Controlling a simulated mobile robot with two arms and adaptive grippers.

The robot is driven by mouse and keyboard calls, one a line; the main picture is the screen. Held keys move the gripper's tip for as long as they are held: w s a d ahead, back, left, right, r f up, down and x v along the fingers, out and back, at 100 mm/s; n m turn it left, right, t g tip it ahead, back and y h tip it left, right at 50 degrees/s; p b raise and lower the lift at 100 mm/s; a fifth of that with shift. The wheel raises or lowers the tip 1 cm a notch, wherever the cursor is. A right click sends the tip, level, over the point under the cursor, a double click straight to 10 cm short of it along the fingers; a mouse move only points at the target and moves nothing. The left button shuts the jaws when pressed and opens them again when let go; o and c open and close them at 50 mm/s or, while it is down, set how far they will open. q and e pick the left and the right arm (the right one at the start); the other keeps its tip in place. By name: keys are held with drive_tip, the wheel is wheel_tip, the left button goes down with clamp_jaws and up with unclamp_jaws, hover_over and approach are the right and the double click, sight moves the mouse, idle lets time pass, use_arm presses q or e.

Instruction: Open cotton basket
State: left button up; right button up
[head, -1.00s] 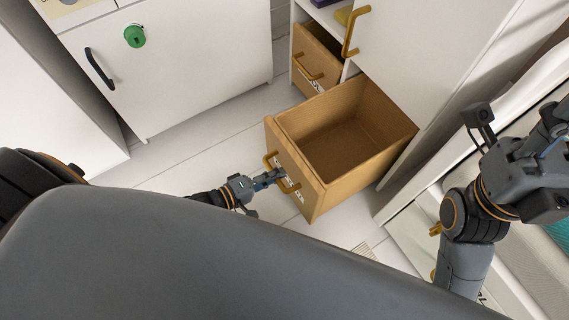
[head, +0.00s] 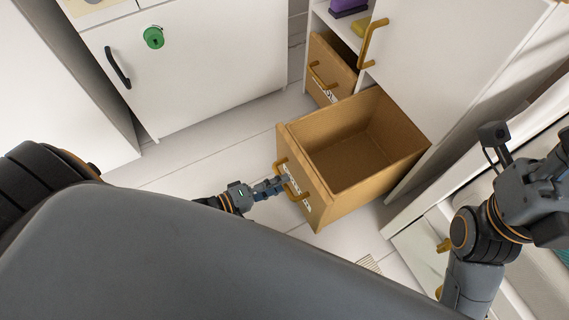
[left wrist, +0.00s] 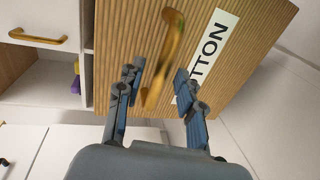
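The cotton basket (head: 312,215) is a tan, ribbed, drawer-like box pulled well out of the white cabinet; its inside looks empty. Its brass handle (head: 291,181) faces my left gripper (head: 282,185). In the left wrist view the basket front (left wrist: 235,75) carries a white label (left wrist: 213,45) reading "TTON", its start hidden by a finger. The handle (left wrist: 165,55) lies between the spread fingers of my left gripper (left wrist: 158,80), with gaps showing on both sides. My right gripper (head: 548,190) is at the right edge, partly cut off, away from the basket.
A second tan basket (head: 330,72) with a brass handle sits in the cabinet behind, slightly out. A tall white cabinet door (head: 450,50) stands beside the open basket. A white cupboard (head: 200,60) with a green round object (head: 153,38) is at upper left. Floor between is clear.

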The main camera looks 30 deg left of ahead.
use_arm(q)
drive_tip(key=v, duration=0.9)
drive_tip(key=shift+s+a, duration=0.2)
drive_tip(key=shift+s, duration=0.1)
